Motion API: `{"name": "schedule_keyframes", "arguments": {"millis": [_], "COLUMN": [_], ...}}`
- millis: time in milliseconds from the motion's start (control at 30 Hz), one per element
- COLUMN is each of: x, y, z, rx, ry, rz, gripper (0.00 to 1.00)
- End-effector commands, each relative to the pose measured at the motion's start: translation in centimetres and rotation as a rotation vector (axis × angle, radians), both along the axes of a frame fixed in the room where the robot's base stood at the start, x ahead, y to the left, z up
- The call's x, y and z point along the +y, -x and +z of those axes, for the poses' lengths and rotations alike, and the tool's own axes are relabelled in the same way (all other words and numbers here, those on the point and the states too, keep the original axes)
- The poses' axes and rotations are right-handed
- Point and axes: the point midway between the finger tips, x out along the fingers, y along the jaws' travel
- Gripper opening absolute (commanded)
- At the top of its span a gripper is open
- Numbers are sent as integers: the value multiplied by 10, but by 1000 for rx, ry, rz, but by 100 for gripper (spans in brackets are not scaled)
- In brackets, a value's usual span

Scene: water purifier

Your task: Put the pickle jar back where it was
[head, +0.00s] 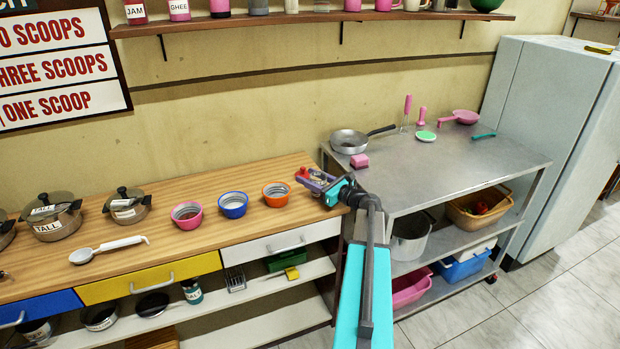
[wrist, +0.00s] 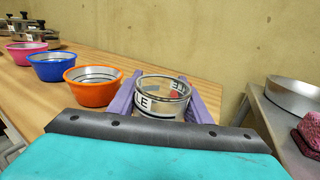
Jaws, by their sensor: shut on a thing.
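The pickle jar (wrist: 163,92) is a clear, round glass vessel with a white label; the letters "LE" show. In the wrist view it stands upright between the purple fingers of my gripper (wrist: 161,104), which is shut on it. In the head view my gripper (head: 316,180) is over the right end of the wooden counter (head: 240,215), just right of the orange bowl (head: 276,194). The jar is hard to make out there. I cannot tell whether its base touches the counter; the gripper body hides its lower part.
A blue bowl (head: 233,205) and a pink bowl (head: 187,214) stand left of the orange one. The steel table (head: 440,170) on the right holds a pan (head: 350,141) and a pink block (head: 359,160). The wall shelf (head: 300,24) holds labelled jars, including JAM and GHEE.

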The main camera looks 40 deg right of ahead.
Motion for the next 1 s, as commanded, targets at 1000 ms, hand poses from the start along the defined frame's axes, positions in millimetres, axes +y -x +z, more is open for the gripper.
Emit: {"name": "schedule_keyframes", "arguments": {"millis": [1000], "x": [-4], "y": [56], "z": [2], "rx": [0], "ry": [0], "rz": [-2], "gripper": [63]}}
